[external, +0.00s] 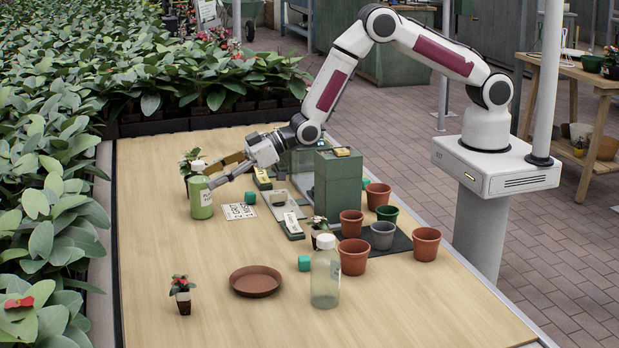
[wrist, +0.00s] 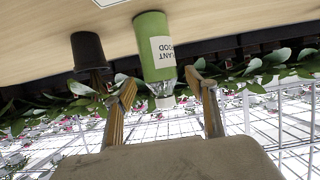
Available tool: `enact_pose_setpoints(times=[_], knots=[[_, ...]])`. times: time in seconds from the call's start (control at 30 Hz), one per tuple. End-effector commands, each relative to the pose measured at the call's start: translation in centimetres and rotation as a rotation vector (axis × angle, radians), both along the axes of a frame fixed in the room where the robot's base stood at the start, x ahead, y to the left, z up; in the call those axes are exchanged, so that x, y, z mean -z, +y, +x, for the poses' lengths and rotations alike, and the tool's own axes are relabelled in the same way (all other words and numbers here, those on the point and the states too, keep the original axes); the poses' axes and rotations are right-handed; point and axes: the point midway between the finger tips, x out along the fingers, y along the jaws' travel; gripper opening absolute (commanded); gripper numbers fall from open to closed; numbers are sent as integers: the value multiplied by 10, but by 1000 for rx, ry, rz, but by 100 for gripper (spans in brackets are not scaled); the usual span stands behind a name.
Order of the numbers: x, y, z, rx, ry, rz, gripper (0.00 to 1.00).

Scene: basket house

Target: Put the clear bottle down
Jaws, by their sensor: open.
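The clear bottle (external: 325,275) stands upright on the wooden table near its front right, with a white cap. It is well away from my gripper and does not show in the wrist view. My gripper (external: 212,175) is open at the far left of the table, beside a green bottle (external: 201,199) with a white cap. In the wrist view, my gripper (wrist: 162,84) has its fingers apart, with the green bottle (wrist: 152,38) showing between them. The green bottle stands on the table; whether a finger touches it I cannot tell.
A terracotta saucer (external: 256,281) and a small potted plant (external: 181,293) stand left of the clear bottle.

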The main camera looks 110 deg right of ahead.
Motion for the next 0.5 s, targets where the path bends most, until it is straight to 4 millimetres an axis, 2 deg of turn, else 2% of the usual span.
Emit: enact_pose_setpoints(times=[0.5], knots=[[-20, 0, -46, 0, -1, 0, 56]])
